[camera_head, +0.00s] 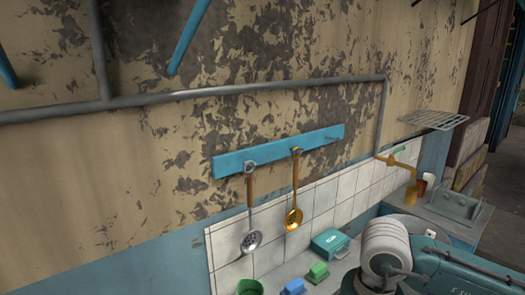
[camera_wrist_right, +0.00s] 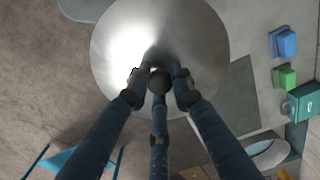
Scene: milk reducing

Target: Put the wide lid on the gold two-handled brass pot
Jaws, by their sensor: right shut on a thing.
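The wide lid (camera_wrist_right: 120,50) is a large, round, shiny metal disc in the right wrist view. My right gripper (camera_wrist_right: 159,78) is shut on the dark knob at its middle, and its fingers cover part of the lid. The lid does not show clearly in the head view, where part of my right arm is at the bottom right. The gold two-handled brass pot cannot be made out in either view. My left gripper is not in view.
A skimmer (camera_head: 251,240) and a gold ladle (camera_head: 294,217) hang from a blue wall rack (camera_head: 230,163). A teal box (camera_head: 330,242), a green block (camera_head: 318,272) and a blue block (camera_head: 292,287) stand by the tiles. A brass tap (camera_head: 400,166) is at the right.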

